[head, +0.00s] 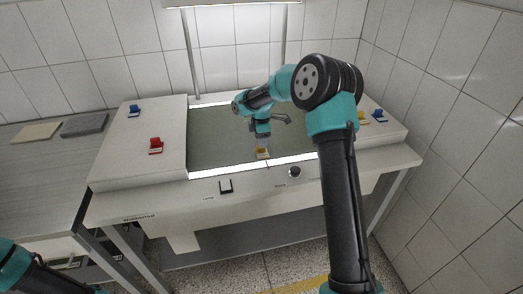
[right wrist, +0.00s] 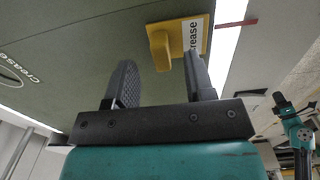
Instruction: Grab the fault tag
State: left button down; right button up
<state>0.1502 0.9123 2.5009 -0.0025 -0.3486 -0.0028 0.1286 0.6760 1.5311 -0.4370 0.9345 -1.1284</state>
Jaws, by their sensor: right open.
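A yellow tag (head: 263,153) lies at the front edge of the green panel in the head view. In the right wrist view the yellow tag (right wrist: 187,34) has a raised grip block and a white label reading "crease". My right gripper (head: 263,142) is above the tag, pointing down. In the right wrist view my right gripper (right wrist: 160,62) is open, with the tag's grip block showing between its fingertips. I cannot tell whether a finger touches the tag. My left gripper is out of view; only part of my left arm shows at the lower left.
A red tag (head: 155,147) and a blue tag (head: 134,110) sit on the bench's left side. Another yellow tag (head: 363,117) and a blue tag (head: 379,116) are on the right. The green panel (head: 215,135) is mostly clear, with a printed crease mark (right wrist: 14,78).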

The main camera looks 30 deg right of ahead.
aim_at(262, 150)
jog(key=shift+a+f, duration=0.1)
jog(key=shift+f, duration=1.4)
jog(key=shift+c, duration=0.2)
grip_shut()
